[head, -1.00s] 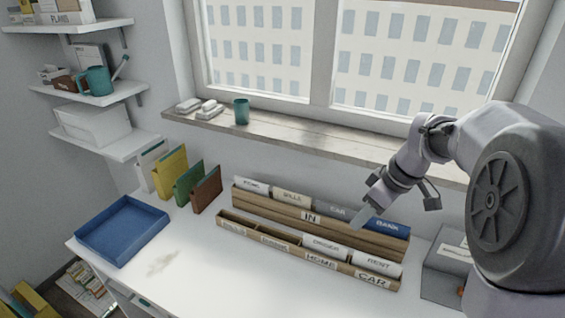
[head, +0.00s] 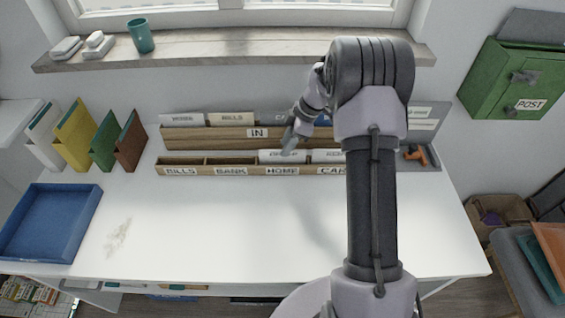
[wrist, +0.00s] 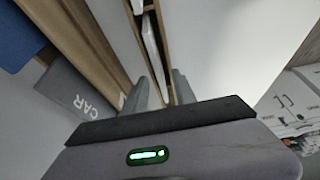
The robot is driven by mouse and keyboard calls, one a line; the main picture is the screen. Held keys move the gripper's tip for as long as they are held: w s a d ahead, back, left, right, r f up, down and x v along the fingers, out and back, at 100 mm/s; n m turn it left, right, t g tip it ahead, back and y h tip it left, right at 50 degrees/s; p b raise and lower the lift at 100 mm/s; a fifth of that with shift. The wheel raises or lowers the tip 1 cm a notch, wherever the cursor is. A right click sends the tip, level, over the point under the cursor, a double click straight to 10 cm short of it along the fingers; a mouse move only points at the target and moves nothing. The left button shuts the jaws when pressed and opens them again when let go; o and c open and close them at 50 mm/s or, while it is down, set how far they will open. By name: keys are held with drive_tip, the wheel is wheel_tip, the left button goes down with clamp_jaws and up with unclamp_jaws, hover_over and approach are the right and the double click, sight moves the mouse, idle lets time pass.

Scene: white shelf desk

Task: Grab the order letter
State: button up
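The order letter (head: 283,156) is a white card standing in the front row of the wooden letter rack (head: 200,170), above the HOME label. Its lettering is partly covered in the head view. My gripper (head: 290,145) points down at the top of this letter. In the wrist view, my gripper's two grey fingers (wrist: 166,85) are apart, with the front rack's wooden edge and white card edges (wrist: 150,40) between or just beyond them. I cannot tell whether they touch the letter.
The back row (head: 215,139), marked IN, holds several cards close behind my gripper, including the grey CAR card (wrist: 75,92). A rent letter (head: 326,156) stands to the right. A blue tray (head: 50,220) is at left. The desk's front is clear.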

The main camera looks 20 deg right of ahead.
sight(282, 160)
drive_tip(key=x, duration=0.2)
drive_tip(key=b+x, duration=0.1)
drive_tip(key=x, duration=0.1)
drive_tip(key=shift+d+f+b, duration=0.1)
drive_tip(key=shift+d+b, duration=0.1)
drive_tip(key=shift+b, duration=0.1)
drive_tip(key=shift+w+a+f, duration=0.1)
drive_tip(key=shift+a+f, duration=0.05)
drive_tip(key=shift+f, duration=0.15)
drive_tip(key=shift+r, duration=0.15)
drive_tip(key=shift+f+b, duration=0.25)
drive_tip(key=shift+b, duration=0.1)
clamp_jaws()
